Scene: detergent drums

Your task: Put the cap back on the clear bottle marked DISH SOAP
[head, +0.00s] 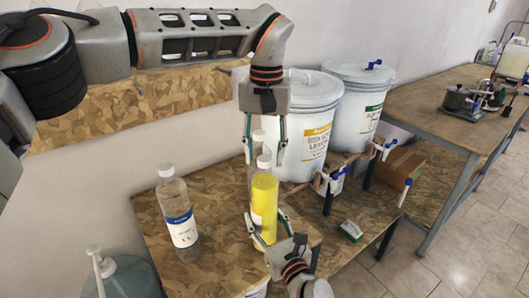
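The fingers look apart from both. A bottle with a yellow lower part (264,205) stands upright below it. My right gripper (266,217) comes from the front, its fingers flanking the yellow part; I cannot tell whether they press on it. A clear bottle with a white cap and blue label (179,215) stands to the left. The words DISH SOAP are not readable on any bottle.
Two white lidded drums (306,120) (360,95) stand behind, with blue-handled taps (385,148) to their right. A green-and-white packet (350,231) lies at the front right. A pump bottle (122,275) is at bottom left. The board's left part is mostly clear.

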